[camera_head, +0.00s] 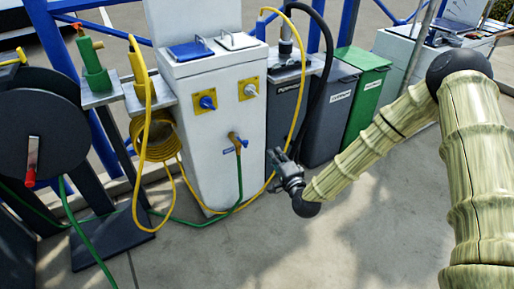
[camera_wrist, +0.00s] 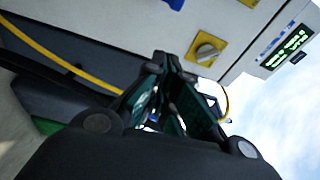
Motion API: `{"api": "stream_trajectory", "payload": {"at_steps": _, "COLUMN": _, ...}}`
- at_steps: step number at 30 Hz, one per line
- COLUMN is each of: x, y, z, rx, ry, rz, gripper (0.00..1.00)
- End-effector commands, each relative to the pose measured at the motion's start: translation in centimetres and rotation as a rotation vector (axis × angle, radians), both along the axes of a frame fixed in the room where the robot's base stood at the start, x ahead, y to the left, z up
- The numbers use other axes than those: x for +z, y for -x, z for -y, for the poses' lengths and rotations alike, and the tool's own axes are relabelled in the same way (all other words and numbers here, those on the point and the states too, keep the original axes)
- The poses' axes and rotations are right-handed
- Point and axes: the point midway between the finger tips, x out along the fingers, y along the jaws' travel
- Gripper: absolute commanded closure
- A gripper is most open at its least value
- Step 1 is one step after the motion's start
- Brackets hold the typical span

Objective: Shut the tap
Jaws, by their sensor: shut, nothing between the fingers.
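The tap (camera_head: 237,140) is brass-coloured with a blue handle, low on the front of the white pedestal (camera_head: 208,172). A green hose (camera_head: 240,180) hangs from it. The head view is too small to tell how far the handle is turned. My gripper (camera_head: 275,155) is to the right of the tap in that picture, apart from it, at about its height. In the wrist view my gripper (camera_wrist: 168,62) has its dark fingers together and empty. I cannot make out the tap there.
Two yellow-plated sockets, with a blue knob (camera_head: 207,102) and a white knob (camera_head: 250,90), sit above the tap. A yellow hose (camera_head: 265,187) loops between pedestal and gripper. Grey bins (camera_head: 329,115) and a green bin (camera_head: 367,85) stand right. A hose reel (camera_head: 40,130) stands left.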

Motion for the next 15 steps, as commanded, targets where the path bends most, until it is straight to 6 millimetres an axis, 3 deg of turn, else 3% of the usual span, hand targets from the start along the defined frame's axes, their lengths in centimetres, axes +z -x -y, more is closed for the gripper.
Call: {"api": "stream_trajectory", "payload": {"at_steps": 15, "x": 0.23, "y": -0.58, "z": -0.03, "rx": -0.003, "ry": -0.012, "rz": 0.01, "gripper": 1.0}}
